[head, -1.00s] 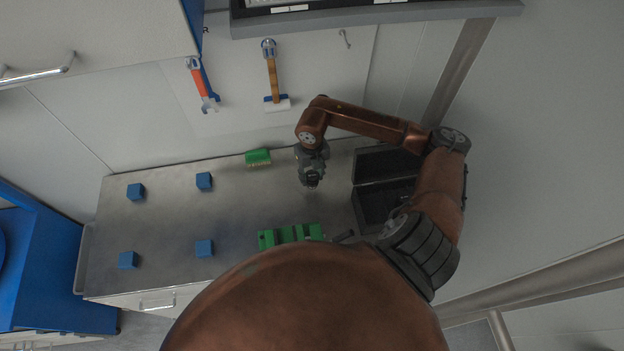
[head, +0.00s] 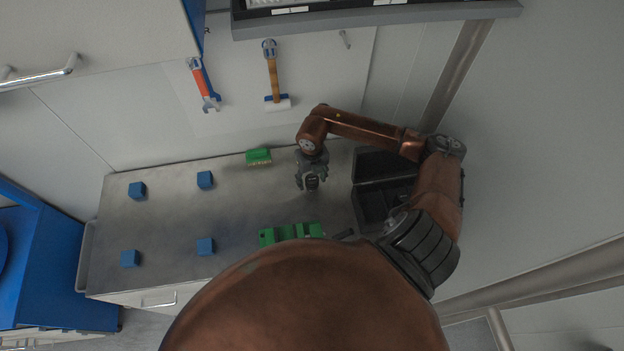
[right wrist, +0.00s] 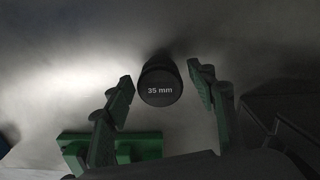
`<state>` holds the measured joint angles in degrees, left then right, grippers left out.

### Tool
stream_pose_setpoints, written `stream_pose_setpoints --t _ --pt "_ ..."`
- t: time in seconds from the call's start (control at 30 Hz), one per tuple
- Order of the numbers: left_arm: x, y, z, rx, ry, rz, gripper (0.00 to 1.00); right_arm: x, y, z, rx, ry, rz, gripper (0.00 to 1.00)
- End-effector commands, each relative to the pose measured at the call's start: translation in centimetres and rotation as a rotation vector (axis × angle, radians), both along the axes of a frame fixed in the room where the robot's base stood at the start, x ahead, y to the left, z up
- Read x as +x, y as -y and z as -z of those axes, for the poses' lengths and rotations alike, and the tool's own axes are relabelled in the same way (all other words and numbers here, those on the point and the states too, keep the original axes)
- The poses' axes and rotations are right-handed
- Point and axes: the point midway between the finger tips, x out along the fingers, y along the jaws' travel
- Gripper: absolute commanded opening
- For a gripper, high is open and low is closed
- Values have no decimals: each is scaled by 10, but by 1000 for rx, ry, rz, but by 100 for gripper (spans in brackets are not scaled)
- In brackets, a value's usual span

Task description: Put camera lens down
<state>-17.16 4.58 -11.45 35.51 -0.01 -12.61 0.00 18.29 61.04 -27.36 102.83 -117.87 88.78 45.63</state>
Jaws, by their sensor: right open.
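The camera lens (right wrist: 160,82) is a black cylinder marked "35 mm" in the right wrist view. It stands on the metal bench between the spread fingers of my right gripper (right wrist: 160,90), with a gap on each side. In the head view the lens (head: 312,183) shows as a small dark shape at my right gripper (head: 312,181). My right gripper is open. My left gripper is not in view.
An open black case (head: 368,206) stands right of the gripper. A green holder (head: 291,233) lies near the front edge, a green brush (head: 258,157) at the back. Several blue cubes (head: 205,180) are spread over the left of the bench (head: 165,215), with free room between them.

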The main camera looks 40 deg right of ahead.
Motion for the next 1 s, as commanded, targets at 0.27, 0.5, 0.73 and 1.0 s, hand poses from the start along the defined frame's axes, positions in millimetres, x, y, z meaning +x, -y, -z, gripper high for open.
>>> stream_pose_setpoints --t 0.27,0.5,0.73,1.0 --pt "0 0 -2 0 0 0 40 1 0 -8 -1 3 -1 51" --pt "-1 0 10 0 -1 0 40 1 1 -52 -4 5 -2 51" --pt "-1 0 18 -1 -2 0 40 1 0 -98 -2 4 -1 51" --pt "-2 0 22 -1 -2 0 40 0 0 -122 0 0 -1 51"
